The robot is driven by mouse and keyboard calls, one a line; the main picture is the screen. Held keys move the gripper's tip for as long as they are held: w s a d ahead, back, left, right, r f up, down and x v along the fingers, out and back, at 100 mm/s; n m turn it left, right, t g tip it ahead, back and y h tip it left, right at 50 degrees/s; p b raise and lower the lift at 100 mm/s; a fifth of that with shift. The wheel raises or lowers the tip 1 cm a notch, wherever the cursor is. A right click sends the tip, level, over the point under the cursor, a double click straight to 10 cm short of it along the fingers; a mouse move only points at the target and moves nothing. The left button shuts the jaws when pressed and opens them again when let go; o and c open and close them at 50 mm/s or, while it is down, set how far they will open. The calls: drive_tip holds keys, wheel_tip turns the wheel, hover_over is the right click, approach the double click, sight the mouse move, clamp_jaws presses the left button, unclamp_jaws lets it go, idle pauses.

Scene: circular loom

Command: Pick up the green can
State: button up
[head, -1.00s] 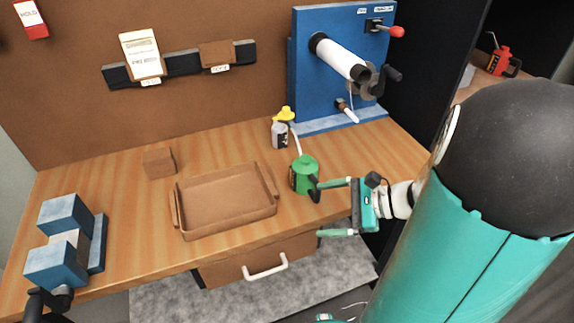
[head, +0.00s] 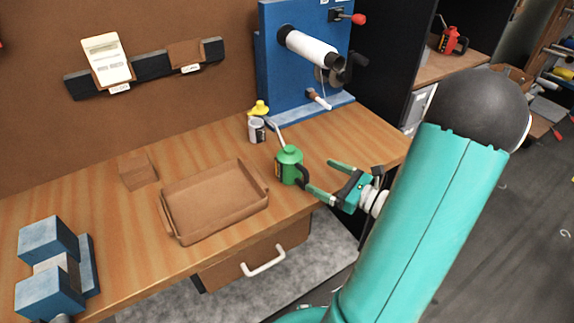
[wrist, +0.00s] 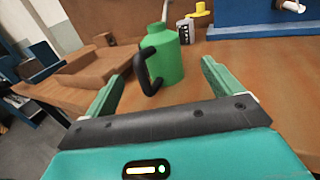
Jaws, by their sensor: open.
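The green can (head: 289,166) stands upright on the wooden workbench, right of the brown tray. It has a thin spout and a black handle on the side towards my gripper. My gripper (head: 322,181) is open and empty at the bench's front right, with its fingers pointing at the can. In the wrist view the can (wrist: 167,60) stands ahead, between and beyond the two green fingertips (wrist: 158,85), its black handle facing me on the left. One finger looks close to the can in the head view; I cannot tell whether it touches.
A brown tray (head: 170,222) lies left of the can. A grey bottle with a yellow top (head: 256,129) stands behind it. A blue panel machine (head: 275,75) is at the back, a brown block (head: 138,171) and blue vise (head: 50,240) at left. A red can (head: 449,41) stands far right.

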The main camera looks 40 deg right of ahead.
sight(298, 164)
drive_tip(key=x, duration=0.4)
drive_tip(key=shift+d, duration=0.15)
drive_tip(key=x, duration=0.5)
drive_tip(key=shift+f, duration=0.25)
drive_tip(key=c, duration=1.3)
